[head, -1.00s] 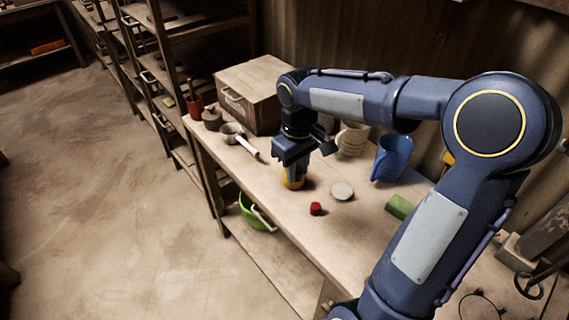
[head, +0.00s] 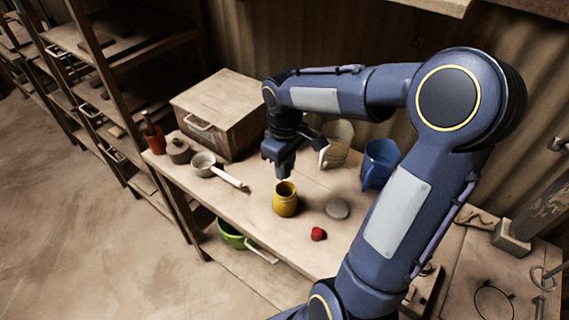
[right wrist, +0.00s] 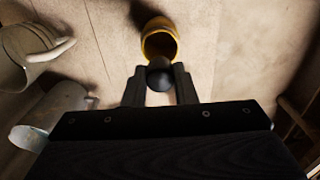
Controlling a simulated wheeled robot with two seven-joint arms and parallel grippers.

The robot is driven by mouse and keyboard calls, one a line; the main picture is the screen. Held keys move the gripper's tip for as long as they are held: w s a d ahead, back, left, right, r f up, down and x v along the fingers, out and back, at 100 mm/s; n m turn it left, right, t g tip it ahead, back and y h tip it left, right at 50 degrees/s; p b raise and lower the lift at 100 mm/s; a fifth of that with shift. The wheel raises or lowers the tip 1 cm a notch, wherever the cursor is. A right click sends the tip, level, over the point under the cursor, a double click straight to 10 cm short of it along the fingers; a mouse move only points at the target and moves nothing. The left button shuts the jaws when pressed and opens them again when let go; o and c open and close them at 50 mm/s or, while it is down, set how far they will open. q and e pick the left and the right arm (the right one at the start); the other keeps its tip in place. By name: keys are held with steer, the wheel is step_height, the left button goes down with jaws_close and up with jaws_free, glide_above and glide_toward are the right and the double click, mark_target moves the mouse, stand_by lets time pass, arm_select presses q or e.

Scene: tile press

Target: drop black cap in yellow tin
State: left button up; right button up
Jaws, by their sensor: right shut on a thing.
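The yellow tin (head: 285,205) stands upright and open-topped on the workbench. It also shows in the right wrist view (right wrist: 161,26), just beyond my fingertips. My right gripper (head: 284,172) hangs just above and behind the tin in the head view. In the right wrist view its fingers (right wrist: 160,84) are shut on a dark round thing, the black cap (right wrist: 159,76). The cap overlaps the tin's near edge in that view and looks outside its mouth; the exact gap cannot be told. My left gripper is not in view.
On the workbench (head: 250,218) are a red piece (head: 318,234), a grey disc (head: 337,208), a blue jug (head: 379,163), a cream jug (head: 338,143), a pan with a pale handle (head: 205,164) and a wooden box (head: 228,109). A green bowl (head: 231,236) sits below.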

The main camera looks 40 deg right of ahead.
mark_target(285, 182)
steer(key=shift+f+b, duration=2.3)
steer(key=shift+f, duration=0.75)
steer(key=shift+s+f, duration=0.1)
steer(key=shift+s+f, duration=0.1)
steer(key=o, duration=0.8)
steer(key=shift+o, duration=1.2)
steer(key=shift+r, duration=0.3)
step_height(285, 182, up, 8)
steer(key=shift+f, duration=0.15)
